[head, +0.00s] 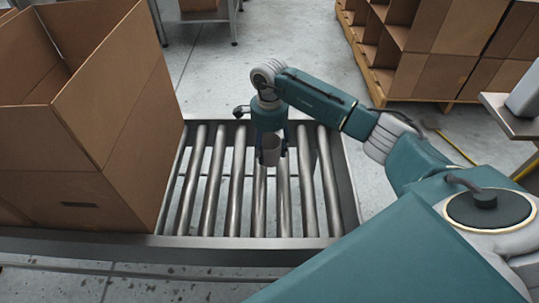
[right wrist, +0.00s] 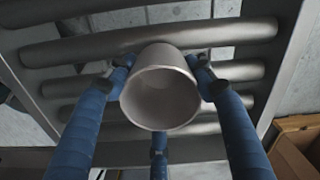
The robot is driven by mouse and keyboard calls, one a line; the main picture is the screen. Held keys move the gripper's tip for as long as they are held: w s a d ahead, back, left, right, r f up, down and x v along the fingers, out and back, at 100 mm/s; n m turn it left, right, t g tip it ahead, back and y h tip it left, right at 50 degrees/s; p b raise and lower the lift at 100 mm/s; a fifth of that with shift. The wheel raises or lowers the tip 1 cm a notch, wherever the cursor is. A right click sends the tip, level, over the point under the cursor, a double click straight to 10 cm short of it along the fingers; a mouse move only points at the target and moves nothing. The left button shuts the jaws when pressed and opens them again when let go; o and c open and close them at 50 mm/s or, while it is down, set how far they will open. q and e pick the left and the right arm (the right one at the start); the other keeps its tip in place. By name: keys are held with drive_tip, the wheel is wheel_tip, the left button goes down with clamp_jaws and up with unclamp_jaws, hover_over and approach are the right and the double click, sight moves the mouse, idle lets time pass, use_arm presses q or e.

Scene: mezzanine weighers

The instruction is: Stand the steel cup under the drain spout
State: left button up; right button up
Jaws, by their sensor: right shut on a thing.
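The steel cup (head: 270,148) is a small grey tapered cup, over the metal rollers in the middle of the head view. My right gripper (head: 271,157) points down and is shut on it, with fingers on either side. In the right wrist view the cup (right wrist: 160,97) sits between the blue fingers, its open mouth towards the camera, and looks empty. I cannot tell whether its base touches the rollers. I cannot make out a drain spout in either view. My left gripper is not in view.
The roller conveyor (head: 210,190) has a dark metal frame, with bare rollers around the cup. A large open cardboard box (head: 95,150) stands on its left part. Stacked cartons (head: 440,75) on a pallet stand at the back right. A table edge (head: 508,115) shows at right.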

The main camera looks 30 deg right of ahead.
wheel_tip(320, 180, down, 3)
drive_tip(key=shift+r, duration=0.15)
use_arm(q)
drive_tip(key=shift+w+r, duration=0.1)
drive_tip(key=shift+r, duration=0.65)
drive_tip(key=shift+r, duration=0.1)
use_arm(e)
drive_tip(key=o, duration=1.3)
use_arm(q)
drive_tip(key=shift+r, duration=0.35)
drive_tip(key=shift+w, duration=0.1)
